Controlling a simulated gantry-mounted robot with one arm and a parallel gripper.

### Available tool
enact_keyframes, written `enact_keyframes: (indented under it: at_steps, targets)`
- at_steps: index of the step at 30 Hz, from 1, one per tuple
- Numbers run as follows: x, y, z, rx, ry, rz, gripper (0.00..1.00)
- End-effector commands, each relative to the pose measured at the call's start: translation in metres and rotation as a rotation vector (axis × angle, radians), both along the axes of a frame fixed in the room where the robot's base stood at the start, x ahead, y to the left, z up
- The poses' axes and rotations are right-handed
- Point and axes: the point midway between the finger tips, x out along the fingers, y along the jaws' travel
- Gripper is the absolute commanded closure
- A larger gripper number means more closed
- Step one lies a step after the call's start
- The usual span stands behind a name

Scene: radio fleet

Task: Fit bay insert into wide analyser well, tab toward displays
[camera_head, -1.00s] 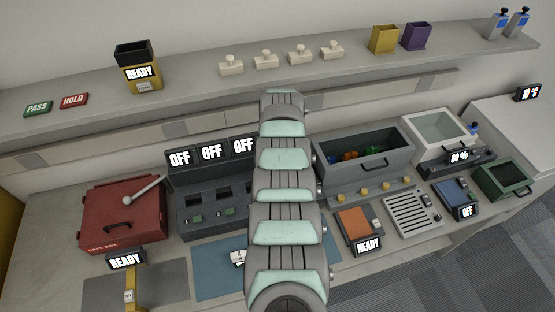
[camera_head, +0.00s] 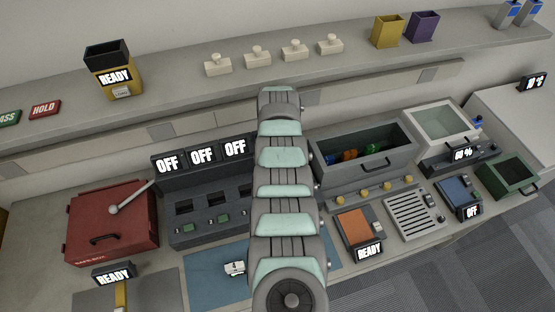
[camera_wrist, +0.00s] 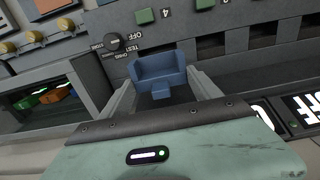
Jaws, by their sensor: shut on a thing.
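The blue bay insert (camera_wrist: 160,68) is held between the two fingers of my gripper (camera_wrist: 162,88) in the wrist view. A small square blue tab sticks out of its near side, toward the gripper's palm. The analyser (camera_head: 212,222) is the grey unit with several OFF displays (camera_head: 202,155) in the head view. Three dark wells show left of my arm; its right part is hidden behind the arm. In the wrist view the insert is over the analyser's dark panel (camera_wrist: 232,62), and the displays (camera_wrist: 300,105) are at lower right. I cannot tell whether the insert touches a well.
A knob marked TEST and OFF (camera_wrist: 112,42) and a green button (camera_wrist: 145,16) lie close to the insert. A grey bin with coloured parts (camera_head: 363,150) stands right of my arm. A red safe box (camera_head: 110,222) stands at left. A blue mat (camera_head: 205,268) lies in front.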

Motion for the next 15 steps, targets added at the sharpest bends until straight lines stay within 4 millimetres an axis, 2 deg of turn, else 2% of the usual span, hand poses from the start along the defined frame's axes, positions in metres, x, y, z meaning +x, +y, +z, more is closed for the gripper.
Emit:
enact_keyframes:
  at_steps: [15]
  targets:
    - [0.000, 0.000, -0.038, 0.000, 0.000, 0.000, 0.68]
